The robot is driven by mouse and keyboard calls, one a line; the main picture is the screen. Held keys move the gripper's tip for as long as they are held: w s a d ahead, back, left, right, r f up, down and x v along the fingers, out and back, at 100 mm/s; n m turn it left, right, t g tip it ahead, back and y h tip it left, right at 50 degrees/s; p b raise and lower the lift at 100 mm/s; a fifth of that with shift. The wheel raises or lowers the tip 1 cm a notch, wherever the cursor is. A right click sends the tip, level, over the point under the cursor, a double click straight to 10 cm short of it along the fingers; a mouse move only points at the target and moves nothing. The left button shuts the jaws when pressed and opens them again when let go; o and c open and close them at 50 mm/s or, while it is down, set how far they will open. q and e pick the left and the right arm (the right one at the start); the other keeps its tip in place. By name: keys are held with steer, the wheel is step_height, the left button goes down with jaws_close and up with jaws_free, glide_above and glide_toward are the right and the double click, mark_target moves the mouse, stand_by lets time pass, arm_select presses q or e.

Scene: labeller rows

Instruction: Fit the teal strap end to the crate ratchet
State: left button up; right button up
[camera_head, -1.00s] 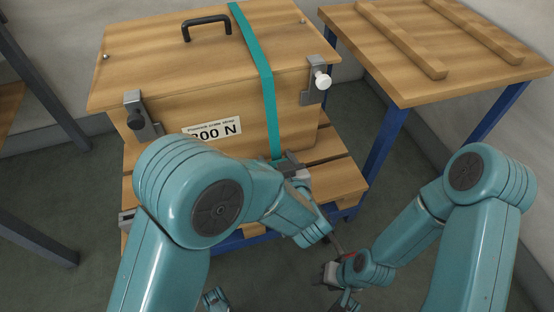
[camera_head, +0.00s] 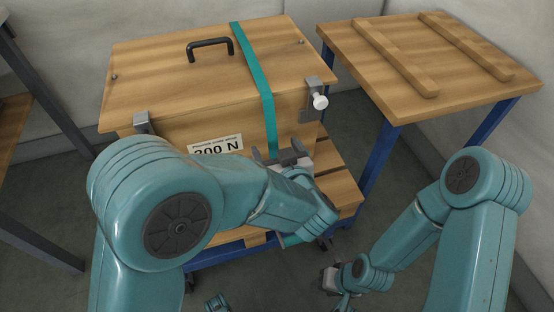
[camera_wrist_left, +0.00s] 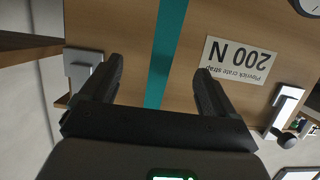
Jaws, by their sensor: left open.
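The teal strap (camera_head: 255,70) runs over the lid and down the front of the wooden crate (camera_head: 160,85). Its lower end is hidden behind my left gripper (camera_head: 281,157), which is at the crate's lower front. In the left wrist view the strap (camera_wrist_left: 168,50) passes between the spread dark fingers of my left gripper (camera_wrist_left: 156,82), with a gap on both sides. I cannot make out the ratchet; my left arm covers much of the lower front. My right gripper (camera_head: 331,280) is low, right of the crate stand; its fingers are too small to judge.
A white label (camera_head: 217,147) and metal latches (camera_head: 316,98) are on the crate front. The crate stands on a slatted base (camera_head: 335,190). A wooden table (camera_head: 430,90) with two raised bars stands at the right. Floor shows between them.

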arm_select(q)
step_height(320, 180, up, 10)
steer(key=p, duration=0.3)
steer(key=shift+f, duration=0.1)
stand_by(0.3)
